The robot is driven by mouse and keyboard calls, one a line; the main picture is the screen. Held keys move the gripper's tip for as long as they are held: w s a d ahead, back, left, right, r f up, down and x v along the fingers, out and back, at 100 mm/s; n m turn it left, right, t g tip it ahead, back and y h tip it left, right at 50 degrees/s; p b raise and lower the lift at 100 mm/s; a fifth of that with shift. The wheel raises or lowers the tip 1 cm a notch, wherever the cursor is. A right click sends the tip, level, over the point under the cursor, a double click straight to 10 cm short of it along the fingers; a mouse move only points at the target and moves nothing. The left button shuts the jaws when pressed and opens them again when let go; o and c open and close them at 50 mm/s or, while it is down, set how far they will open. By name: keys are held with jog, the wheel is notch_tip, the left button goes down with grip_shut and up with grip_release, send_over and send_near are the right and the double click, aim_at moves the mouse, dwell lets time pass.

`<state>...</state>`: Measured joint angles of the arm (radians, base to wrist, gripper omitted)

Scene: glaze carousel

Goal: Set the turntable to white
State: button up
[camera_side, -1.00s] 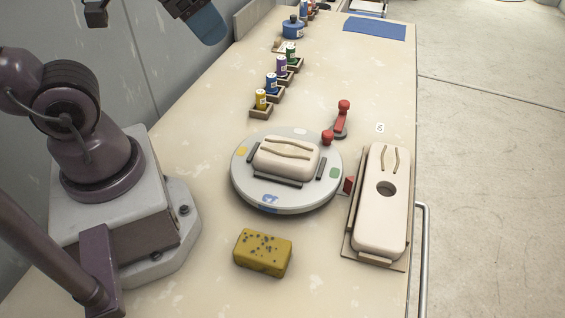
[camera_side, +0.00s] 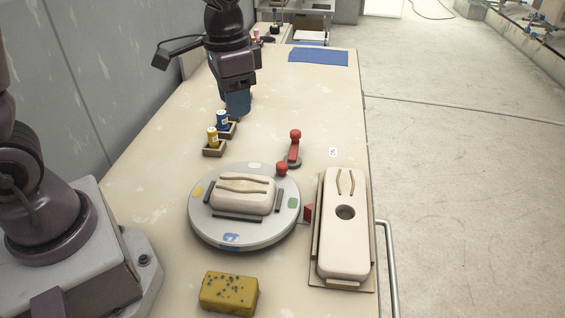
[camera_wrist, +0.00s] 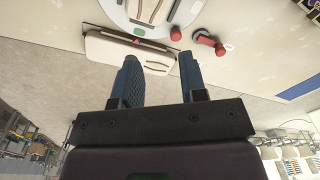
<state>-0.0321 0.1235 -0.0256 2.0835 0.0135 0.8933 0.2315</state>
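The round grey turntable (camera_side: 202,226) carries a pale block with grooves (camera_side: 243,193). Its rim has a white patch (camera_side: 255,165) at the far side, yellow (camera_side: 197,192) at left, blue (camera_side: 231,238) at the near side and green (camera_side: 292,203) at right. A red pointer (camera_side: 308,212) stands beside the green patch. A red knob (camera_side: 282,169) is at the far right rim. A red-handled lever (camera_side: 294,148) stands just beyond it. My gripper (camera_side: 238,108) is beyond the turntable; in the wrist view its blue fingers (camera_wrist: 158,66) are apart, empty.
A long pale block with a hole (camera_side: 343,245) lies on a board to the right. A yellow speckled sponge (camera_side: 228,294) is in front. Yellow (camera_side: 212,138) and blue (camera_side: 222,120) jars stand in trays near my gripper. A blue mat (camera_side: 318,57) lies far back.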

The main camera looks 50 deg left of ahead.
aim_at(283, 164)
jog(key=w+f+m, duration=0.6)
jog(key=w+f, duration=0.2)
jog(key=w, duration=0.2)
notch_tip(283, 164, down, 12)
jog(key=shift+w+r, duration=0.1)
grip_shut()
